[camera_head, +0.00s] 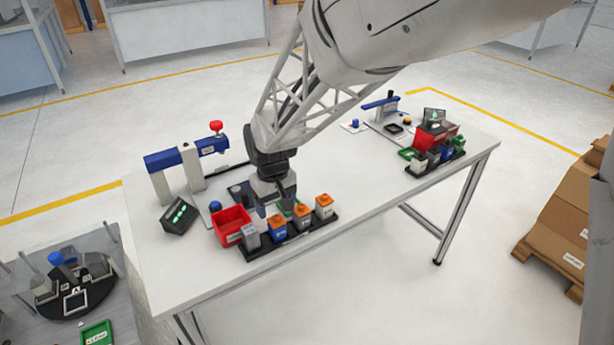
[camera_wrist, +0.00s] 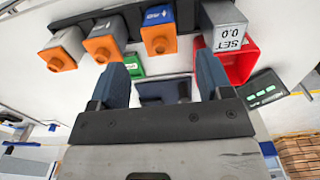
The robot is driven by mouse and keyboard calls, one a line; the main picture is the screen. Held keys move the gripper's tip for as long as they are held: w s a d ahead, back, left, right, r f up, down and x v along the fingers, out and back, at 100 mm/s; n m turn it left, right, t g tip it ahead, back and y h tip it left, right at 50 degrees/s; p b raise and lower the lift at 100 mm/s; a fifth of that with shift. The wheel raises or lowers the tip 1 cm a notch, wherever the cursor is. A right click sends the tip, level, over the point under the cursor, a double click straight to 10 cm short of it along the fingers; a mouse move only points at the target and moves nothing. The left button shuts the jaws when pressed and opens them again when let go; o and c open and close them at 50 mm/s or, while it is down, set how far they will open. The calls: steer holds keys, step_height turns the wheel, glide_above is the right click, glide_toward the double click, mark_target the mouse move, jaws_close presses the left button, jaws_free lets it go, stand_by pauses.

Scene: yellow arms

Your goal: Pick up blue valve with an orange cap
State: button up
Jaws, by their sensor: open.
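The blue valve with an orange cap (camera_head: 277,226) stands upright in the black tray at the table's front edge, between a grey box and a dark valve with an orange cap. In the wrist view the blue valve (camera_wrist: 159,16) shows at the top, its orange cap facing the camera. My gripper (camera_head: 276,206) is just behind and above the row of valves. In the wrist view its two fingers (camera_wrist: 162,76) are apart with nothing held between them. The blue valve lies beyond the fingertips, roughly in line with the gap, and is not touched.
The grey box (camera_head: 250,237) marked SET 0.0 and the red bin (camera_head: 231,221) are left of the valve. The dark valve (camera_head: 301,217) and white valve (camera_head: 324,206) are to its right. A green container (camera_wrist: 131,64) is close to my left finger. The table's middle right is clear.

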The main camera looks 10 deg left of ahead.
mark_target(276, 217)
steer(key=shift+f, duration=1.1)
steer(key=shift+f, duration=2.6)
steer(key=shift+c, duration=0.3)
steer(key=c, duration=1)
